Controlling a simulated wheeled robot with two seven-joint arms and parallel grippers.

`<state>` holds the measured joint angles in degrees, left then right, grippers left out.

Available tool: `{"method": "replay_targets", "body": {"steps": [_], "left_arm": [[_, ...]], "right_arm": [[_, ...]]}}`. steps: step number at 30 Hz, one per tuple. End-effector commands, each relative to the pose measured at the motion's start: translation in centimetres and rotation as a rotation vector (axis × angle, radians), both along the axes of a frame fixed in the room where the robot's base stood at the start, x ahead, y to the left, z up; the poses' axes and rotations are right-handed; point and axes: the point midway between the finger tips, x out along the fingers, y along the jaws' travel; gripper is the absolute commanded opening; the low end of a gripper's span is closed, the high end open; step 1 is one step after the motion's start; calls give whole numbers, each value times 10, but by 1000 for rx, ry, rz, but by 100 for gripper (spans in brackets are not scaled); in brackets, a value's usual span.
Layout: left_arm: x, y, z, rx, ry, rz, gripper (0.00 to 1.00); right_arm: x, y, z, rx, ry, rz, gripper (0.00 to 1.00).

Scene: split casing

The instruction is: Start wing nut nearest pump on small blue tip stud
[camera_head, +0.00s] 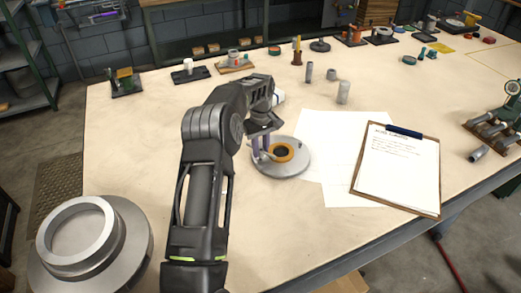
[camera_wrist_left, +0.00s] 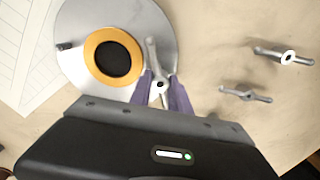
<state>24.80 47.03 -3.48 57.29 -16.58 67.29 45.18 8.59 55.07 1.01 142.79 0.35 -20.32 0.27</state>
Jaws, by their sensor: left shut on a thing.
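My left gripper (camera_head: 262,150) is over the left part of a round grey casing plate (camera_head: 296,167) with an orange ring (camera_head: 291,153) around a dark centre hole. In the left wrist view, the purple fingers of my left gripper (camera_wrist_left: 158,88) are shut on a grey wing nut (camera_wrist_left: 152,55), beside the orange ring (camera_wrist_left: 91,54). Whether the nut touches the plate, I cannot tell. A short dark stud (camera_wrist_left: 66,46) stands near the plate's edge; its tip colour is unclear. Two more wing nuts, a larger (camera_wrist_left: 290,56) and a smaller (camera_wrist_left: 246,95), lie on the table. My right gripper is not in view.
A clipboard (camera_head: 398,170) and white paper sheets (camera_head: 318,126) lie right of the plate. A large grey flanged ring (camera_head: 133,240) is at the lower left. A green machine (camera_head: 512,90) is at the right edge. Several small parts line the back.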

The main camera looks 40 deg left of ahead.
Motion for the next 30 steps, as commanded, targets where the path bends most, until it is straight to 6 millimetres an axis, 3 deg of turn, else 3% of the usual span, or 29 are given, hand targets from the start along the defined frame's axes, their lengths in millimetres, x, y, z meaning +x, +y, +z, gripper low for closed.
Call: {"method": "replay_targets", "body": {"steps": [3,6,7,15,24,30], "left_arm": [[1,0,0,0,-1,-170,0],[1,0,0,0,-1,-175,0],[1,0,0,0,-1,-175,25],[0,0,0,0,-1,-173,47],[0,0,3,1,0,-172,48],[1,1,27,2,-2,-171,48]], "right_arm": [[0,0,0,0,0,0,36],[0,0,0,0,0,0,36],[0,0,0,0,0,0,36],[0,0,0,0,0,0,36],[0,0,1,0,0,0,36],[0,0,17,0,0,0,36]]}}
